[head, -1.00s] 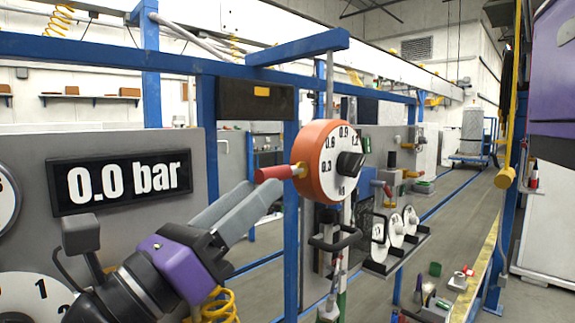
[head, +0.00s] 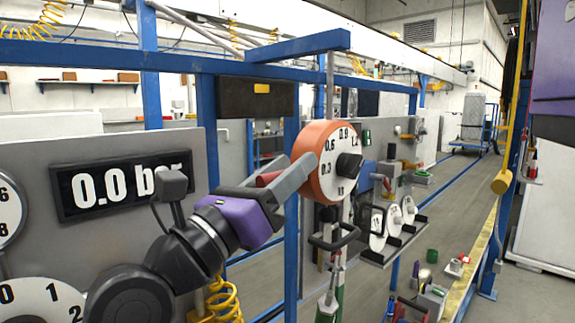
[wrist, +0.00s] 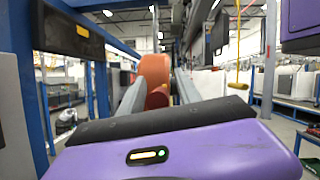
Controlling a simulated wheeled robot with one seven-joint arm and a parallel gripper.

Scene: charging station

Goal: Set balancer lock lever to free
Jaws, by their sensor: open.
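The balancer (head: 318,170) is an orange drum with a white numbered dial face and a black knob, hanging from the blue frame. Its red lock lever (head: 267,179) sticks out from the drum's left side and is partly hidden by my near finger. In the wrist view, the red lever (wrist: 157,97) lies between the two grey fingers, with the orange drum (wrist: 153,69) just beyond. My gripper (head: 292,174) is open, its fingers on either side of the lever and their tips close to the drum. I cannot tell whether either finger touches the lever.
A panel with a "0.0 bar" display (head: 80,193) and round gauges stands at left, behind my arm. A blue post (head: 291,225) is close below the gripper. A black handle (head: 335,238) hangs under the balancer. A rack of white discs (head: 394,213) is to the right.

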